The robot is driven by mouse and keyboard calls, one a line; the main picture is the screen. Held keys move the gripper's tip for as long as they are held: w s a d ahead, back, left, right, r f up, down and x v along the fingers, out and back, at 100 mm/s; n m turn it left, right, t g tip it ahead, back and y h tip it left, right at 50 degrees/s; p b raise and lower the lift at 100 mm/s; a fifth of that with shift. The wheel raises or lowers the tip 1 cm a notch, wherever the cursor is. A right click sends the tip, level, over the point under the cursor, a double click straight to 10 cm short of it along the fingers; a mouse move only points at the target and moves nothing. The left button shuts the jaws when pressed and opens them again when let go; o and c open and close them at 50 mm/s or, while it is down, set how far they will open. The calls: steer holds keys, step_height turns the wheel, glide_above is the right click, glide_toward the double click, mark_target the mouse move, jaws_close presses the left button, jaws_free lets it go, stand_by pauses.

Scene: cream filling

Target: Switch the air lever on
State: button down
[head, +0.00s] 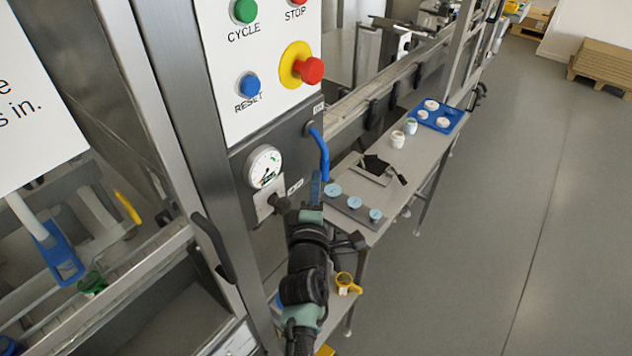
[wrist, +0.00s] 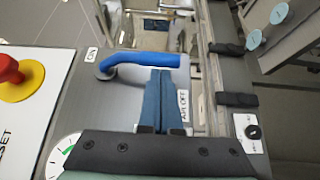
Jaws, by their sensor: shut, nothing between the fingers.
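The blue air lever (head: 323,152) is on the grey panel right of the gauge and hangs downward from its pivot in the head view. In the wrist view the lever (wrist: 145,60) runs from its pivot at left to a free end at right. An ON label (wrist: 92,55) is by the pivot and an AIR OFF label (wrist: 184,105) lies near the free end. My gripper (head: 315,187) is shut and empty. Its blue fingers (wrist: 162,75) end right at the lever's side near the free end; I cannot tell whether they touch.
A pressure gauge (head: 263,167) sits left of the lever. A red emergency button (head: 311,70) on yellow and a blue reset button (head: 249,85) are above. A narrow bench (head: 425,160) with jars and a blue tray (head: 451,122) stands right. Open floor lies further right.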

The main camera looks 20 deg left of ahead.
steer(key=shift+f+b, duration=0.15)
steer(key=shift+b, duration=0.25)
steer(key=shift+w+d+b, duration=0.1)
steer(key=shift+w+b, duration=0.1)
steer(key=shift+b, duration=0.5)
